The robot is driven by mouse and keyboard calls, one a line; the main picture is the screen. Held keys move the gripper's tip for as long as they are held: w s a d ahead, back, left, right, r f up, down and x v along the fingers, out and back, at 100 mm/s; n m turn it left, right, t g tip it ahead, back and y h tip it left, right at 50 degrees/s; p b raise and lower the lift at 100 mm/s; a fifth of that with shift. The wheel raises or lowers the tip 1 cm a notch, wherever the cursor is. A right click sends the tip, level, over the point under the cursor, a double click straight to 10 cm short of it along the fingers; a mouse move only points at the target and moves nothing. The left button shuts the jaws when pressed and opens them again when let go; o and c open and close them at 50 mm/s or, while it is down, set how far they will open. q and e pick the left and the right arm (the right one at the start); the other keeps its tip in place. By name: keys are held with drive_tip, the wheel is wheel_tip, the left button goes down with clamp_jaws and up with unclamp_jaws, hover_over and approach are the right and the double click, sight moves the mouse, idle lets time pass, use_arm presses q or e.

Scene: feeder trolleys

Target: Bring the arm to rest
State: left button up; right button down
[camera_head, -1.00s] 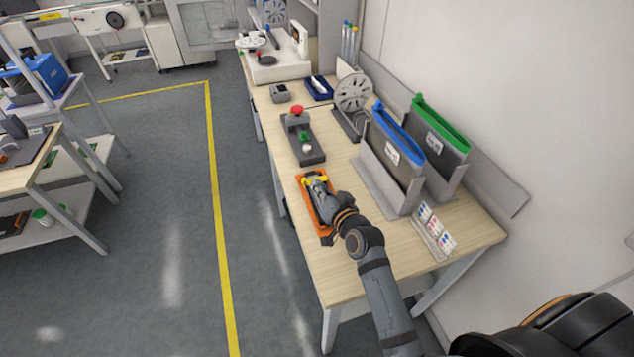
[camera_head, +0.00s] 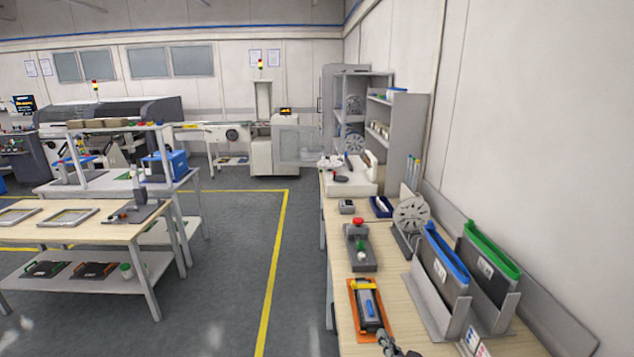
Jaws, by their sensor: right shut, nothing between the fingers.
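My right gripper (camera_head: 386,341) shows at the bottom edge of the head view, partly cut off by the frame. It is shut and empty, just below and right of an orange tray (camera_head: 353,312). I cannot tell whether the gripper touches the tray. Most of my right arm is out of the frame. My left gripper is not in view.
A grey box with a red button (camera_head: 358,226) stands behind the tray. Blue-topped (camera_head: 447,254) and green-topped (camera_head: 491,250) folders stand in holders to the right, near the wall. A reel (camera_head: 411,215) stands behind them. Grey floor lies open left of the bench.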

drive_tip(key=s+f+g, duration=0.1)
drive_tip(key=s+f+n+g, duration=0.1)
drive_tip(key=s, duration=0.1)
drive_tip(key=s+f+n+g, duration=0.1)
drive_tip(key=f, duration=0.1)
drive_tip(key=shift+s+d, duration=0.2)
drive_tip(key=shift+d, duration=0.2)
drive_tip(key=s+d+f+n+g+h, duration=0.2)
drive_tip(key=s+d+g, duration=0.15)
drive_tip(key=s, duration=0.55)
drive_tip(key=s+d+f+n+g+h, duration=0.1)
drive_tip(key=s+d+g, duration=0.3)
drive_tip(key=s, duration=0.6)
wheel_tip(320, 180, down, 27)
drive_tip(key=s+d+g, duration=0.2)
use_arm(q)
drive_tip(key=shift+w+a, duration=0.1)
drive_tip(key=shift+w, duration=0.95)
use_arm(e)
drive_tip(key=s+d+f+g, duration=0.1)
drive_tip(key=s+f, duration=1.5)
drive_tip(key=s, duration=0.3)
drive_tip(key=shift+m, duration=0.3)
